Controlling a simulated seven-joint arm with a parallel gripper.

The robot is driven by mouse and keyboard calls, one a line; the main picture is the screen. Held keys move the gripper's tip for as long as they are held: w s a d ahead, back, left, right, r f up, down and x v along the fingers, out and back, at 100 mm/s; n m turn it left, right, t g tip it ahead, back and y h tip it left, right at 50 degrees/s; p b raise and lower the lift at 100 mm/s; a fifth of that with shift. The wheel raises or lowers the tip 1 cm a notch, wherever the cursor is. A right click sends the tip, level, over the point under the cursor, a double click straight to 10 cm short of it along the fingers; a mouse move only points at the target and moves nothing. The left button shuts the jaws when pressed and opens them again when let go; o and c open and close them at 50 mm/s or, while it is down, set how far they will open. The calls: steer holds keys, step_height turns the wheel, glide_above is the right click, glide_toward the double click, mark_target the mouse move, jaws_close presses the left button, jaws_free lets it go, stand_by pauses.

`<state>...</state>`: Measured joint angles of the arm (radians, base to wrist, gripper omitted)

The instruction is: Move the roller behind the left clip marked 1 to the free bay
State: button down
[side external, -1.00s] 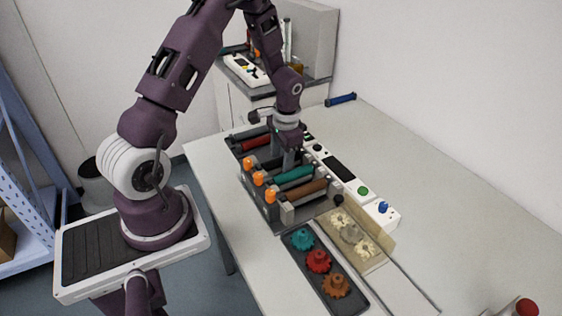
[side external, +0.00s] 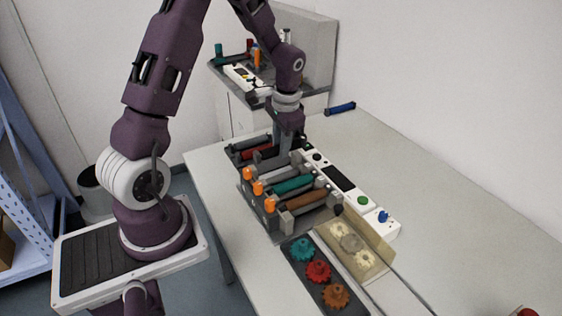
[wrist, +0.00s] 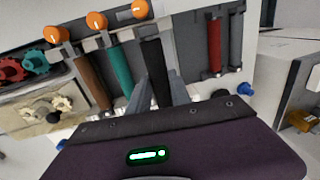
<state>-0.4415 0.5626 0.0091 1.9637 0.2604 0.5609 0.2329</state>
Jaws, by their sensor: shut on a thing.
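My gripper (side external: 287,152) is above the far part of the printer. It is shut on a black roller, and its two fingers (wrist: 160,92) straddle the roller (wrist: 153,58) in the wrist view. Three orange-knobbed clips stand along the left side; the far one (side external: 248,174) is in front of the bay nearest my gripper. I cannot read any numbers on them. A teal roller (side external: 292,184) and a brown roller (side external: 306,200) lie in the nearer bays. A red roller (side external: 257,153) and a dark grey roller (side external: 249,142) lie in the far tray. My gripper partly hides the free bay.
A white control panel (side external: 345,184) with a dark screen runs along the right. A tray of teal, red and brown gears (side external: 318,271) and a beige box (side external: 355,248) are at the near end.

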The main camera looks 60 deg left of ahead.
step_height(320, 180, up, 3)
steer(key=shift+f, duration=0.2)
steer(key=a+f, duration=0.2)
steer(key=a, duration=0.1)
steer(key=a+f, duration=0.5)
steer(key=a, duration=0.1)
steer(key=shift+a+f, duration=0.2)
steer(key=shift+f, duration=0.7)
steer(key=shift+f, duration=1.2)
steer(key=shift+f, duration=0.15)
